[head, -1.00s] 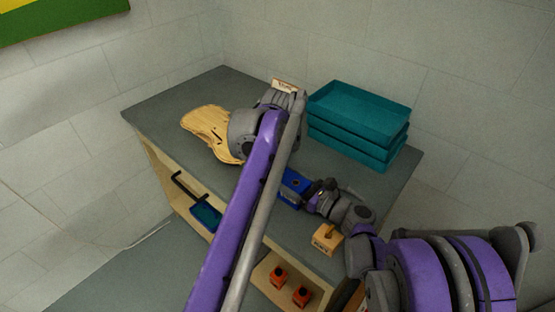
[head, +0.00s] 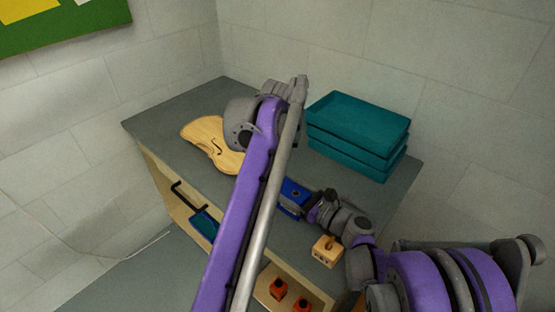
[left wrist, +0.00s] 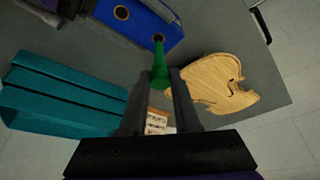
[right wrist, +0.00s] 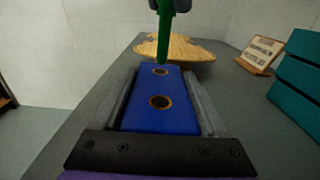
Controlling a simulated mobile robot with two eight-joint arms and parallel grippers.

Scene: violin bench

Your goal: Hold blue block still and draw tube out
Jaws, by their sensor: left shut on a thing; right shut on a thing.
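The blue block (head: 294,192) lies on the bench. In the right wrist view the block (right wrist: 154,122) sits between the fingers of my right gripper (right wrist: 160,105), which is shut on its sides. Its two ringed holes face up. My left gripper (left wrist: 158,80) is shut on the green tube (left wrist: 158,62), above the block's far hole. In the right wrist view the tube (right wrist: 165,35) hangs nearly upright, its lower tip appearing just above that hole, which shows open. In the head view my left arm hides the tube.
A violin body (head: 207,138) lies left of the block. Teal stacked trays (head: 358,130) stand at the back right. A small wooden block (head: 327,252) is near the front edge. A small card stand (right wrist: 260,54) is at the back. Orange items (head: 278,288) are on a lower shelf.

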